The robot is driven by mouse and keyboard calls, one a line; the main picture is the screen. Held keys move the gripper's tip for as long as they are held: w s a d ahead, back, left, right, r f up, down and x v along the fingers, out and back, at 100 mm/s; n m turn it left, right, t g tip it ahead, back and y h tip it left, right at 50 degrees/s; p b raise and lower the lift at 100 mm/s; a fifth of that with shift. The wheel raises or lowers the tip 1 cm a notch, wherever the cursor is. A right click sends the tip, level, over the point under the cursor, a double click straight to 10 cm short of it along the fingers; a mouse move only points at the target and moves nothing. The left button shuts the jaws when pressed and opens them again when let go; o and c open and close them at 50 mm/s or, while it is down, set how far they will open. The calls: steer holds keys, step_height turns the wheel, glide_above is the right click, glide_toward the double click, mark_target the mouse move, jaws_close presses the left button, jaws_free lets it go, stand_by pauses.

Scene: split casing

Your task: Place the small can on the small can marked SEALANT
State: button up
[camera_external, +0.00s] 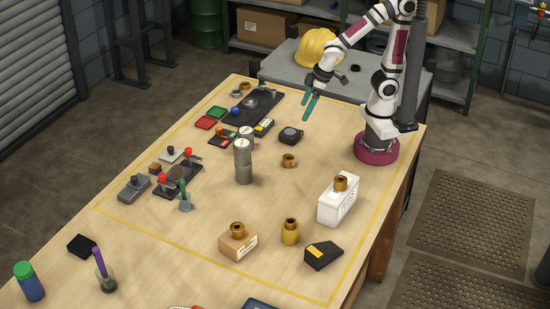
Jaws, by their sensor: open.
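A grey metal can (243,174) stands upright near the middle of the table. Another grey can (243,151) appears to stand on top of it, in line, with a pale lid; the seam between them is hard to make out. Just behind is a similar pale round lid (247,131), mostly hidden by the stack. No SEALANT marking is readable at this size. My gripper (310,107) has teal fingers, is open and empty, and hangs above the back part of the table, to the right of and behind the stack, apart from it.
A dark puck-like device (290,135) and a brass fitting (288,160) lie right of the stack. A white box (338,200), a cardboard box (238,242) and a gold canister (290,232) stand nearer the front. Coloured trays and switch blocks fill the left.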

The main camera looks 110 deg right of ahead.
steer(key=s+a+r+m+g+y, duration=0.1)
steer(key=s+a+g, duration=0.1)
steer(key=s+a, duration=0.2)
steer(key=s+a+r+m+g+y, duration=0.1)
steer(key=s+a+r+g+y, duration=0.1)
steer(key=s+a, duration=0.3)
steer(key=s, duration=0.4)
steer(key=shift+s, duration=0.2)
